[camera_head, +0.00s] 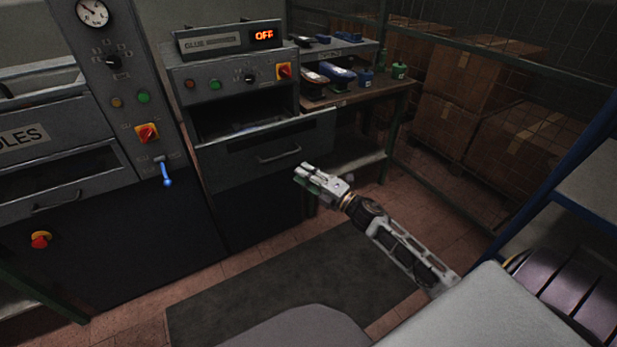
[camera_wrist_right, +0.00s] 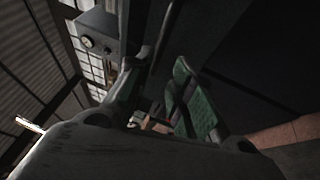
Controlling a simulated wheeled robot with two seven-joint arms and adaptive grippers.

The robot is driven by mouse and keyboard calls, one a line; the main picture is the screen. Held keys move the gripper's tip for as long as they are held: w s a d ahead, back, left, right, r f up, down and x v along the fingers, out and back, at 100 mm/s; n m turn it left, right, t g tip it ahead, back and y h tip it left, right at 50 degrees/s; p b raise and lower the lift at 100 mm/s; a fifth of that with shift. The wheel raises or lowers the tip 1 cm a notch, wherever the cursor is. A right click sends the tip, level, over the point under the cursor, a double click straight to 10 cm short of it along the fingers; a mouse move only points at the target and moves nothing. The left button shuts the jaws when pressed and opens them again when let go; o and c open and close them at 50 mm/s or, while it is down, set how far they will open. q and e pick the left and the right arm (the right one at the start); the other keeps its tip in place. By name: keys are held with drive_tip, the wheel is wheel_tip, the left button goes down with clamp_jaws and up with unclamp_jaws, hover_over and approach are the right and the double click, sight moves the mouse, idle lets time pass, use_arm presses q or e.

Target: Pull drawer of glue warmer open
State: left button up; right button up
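The glue warmer (camera_head: 180,85) is a grey cabinet in the head view with a red "OFF" display on top. Its drawer (camera_head: 235,166) stands part way out, with a dark gap showing above its front panel. A bar handle (camera_head: 280,156) sits on that front. My right gripper (camera_head: 304,176) is just right of and below the handle, apart from it and empty. In the right wrist view its green-padded finger (camera_wrist_right: 195,100) stands apart from the other finger, so it looks open. My left gripper is out of view.
A grey machine (camera_head: 110,120) with a gauge and blue lever stands to the left. A bench (camera_head: 370,92) with shoes and green and blue containers is to the right. Cardboard boxes (camera_head: 470,80) stand behind mesh. A dark mat (camera_head: 290,285) covers clear floor in front.

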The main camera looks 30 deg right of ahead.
drive_tip(key=shift+s+d+f, duration=0.1)
drive_tip(key=shift+s+d, duration=0.15)
drive_tip(key=shift+s, duration=0.25)
idle(0.5)
